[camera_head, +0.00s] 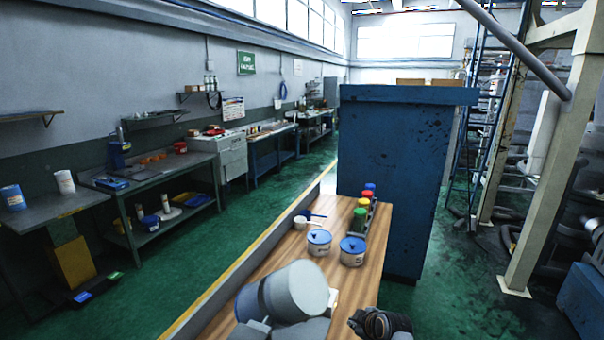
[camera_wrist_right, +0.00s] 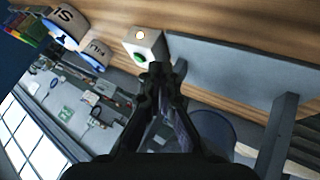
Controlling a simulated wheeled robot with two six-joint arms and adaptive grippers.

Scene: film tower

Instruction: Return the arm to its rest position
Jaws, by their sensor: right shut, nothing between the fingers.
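My right gripper (camera_head: 356,320) is at the bottom of the head view, over the near part of the wooden table (camera_head: 284,262). In the right wrist view its dark fingers (camera_wrist_right: 160,76) are together with nothing between them. A white box (camera_wrist_right: 143,46) with a green button and a small lit spot is just beyond the fingertips in that view; I cannot tell whether they touch it. In the head view the box is mostly hidden behind my pale arm link. My left gripper is not in view.
Two white tubs with blue lids, one left (camera_head: 319,242) and one right (camera_head: 353,251), stand on the table. Behind them are a row of coloured-top bottles (camera_head: 360,219) and a small white cup (camera_head: 300,222). A tall blue cabinet (camera_head: 398,170) stands behind the table's right side.

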